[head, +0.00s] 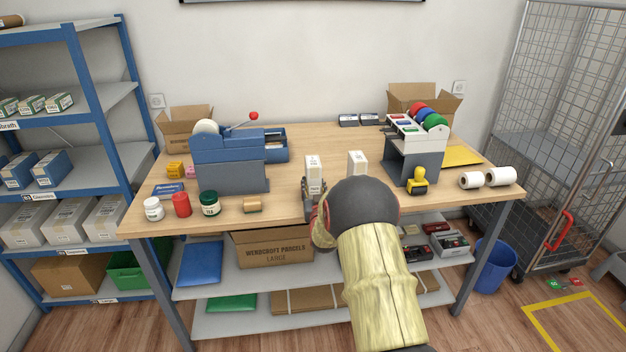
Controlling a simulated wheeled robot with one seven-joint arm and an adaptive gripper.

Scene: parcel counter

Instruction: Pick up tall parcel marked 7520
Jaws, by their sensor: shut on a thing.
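Two tall white parcels stand upright near the middle of the table (285,205). The left tall parcel (313,168) is at the end of my arm. My gripper (315,190) is shut on the lower part of this parcel, with fingers showing at its sides. I cannot tell whether its base touches the table. The right tall parcel (357,162) stands apart, its lower part hidden behind my arm. The numbers on both parcels are too small to read, so I cannot tell which is marked 7520.
A blue-grey machine (228,160) with a red-knobbed lever stands left. A grey stand (415,160) with coloured rolls and a yellow stamp (418,180) are right. Jars (181,204) line the front left edge. White rolls (500,176) lie at the right edge. Bare tabletop lies between machine and parcels.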

